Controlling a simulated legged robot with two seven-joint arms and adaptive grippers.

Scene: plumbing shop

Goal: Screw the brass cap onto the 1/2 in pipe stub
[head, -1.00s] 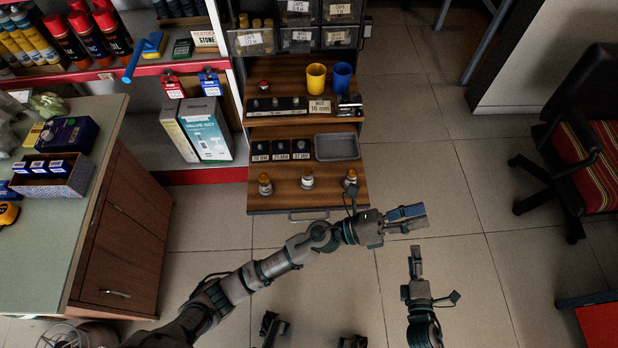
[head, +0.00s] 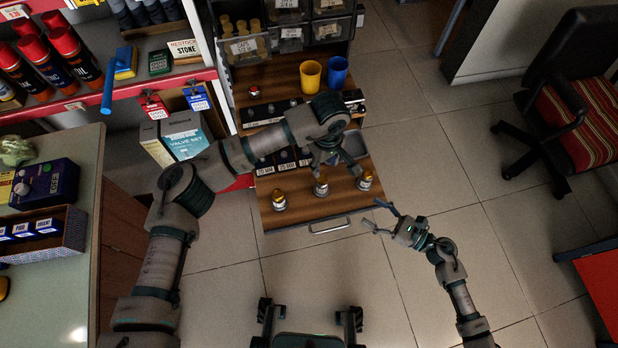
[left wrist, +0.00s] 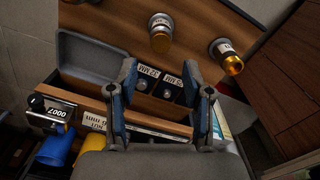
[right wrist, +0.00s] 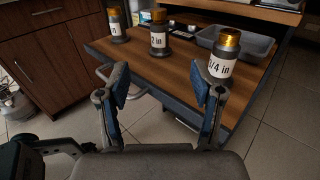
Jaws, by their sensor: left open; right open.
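Three labelled pipe stubs with brass-coloured tops stand along the worktop's front edge: a left stub (head: 279,200), a middle stub (head: 321,187) and a right stub (head: 365,181). In the right wrist view the right stub (right wrist: 222,66) reads 3/4 in; the 1/2 in label cannot be made out. I cannot single out a loose brass cap. My left gripper (head: 335,160) is open and empty above the worktop, behind the middle stub; its fingers frame small black holders (left wrist: 160,82). My right gripper (head: 374,215) is open and empty, in front of the right stub, pointing at the worktop.
A grey tray (head: 352,147) lies behind the right stub, partly hidden by my left gripper. A yellow cup (head: 310,76) and a blue cup (head: 337,72) stand on the shelf behind, below clear cap bins (head: 290,38). Floor in front is free.

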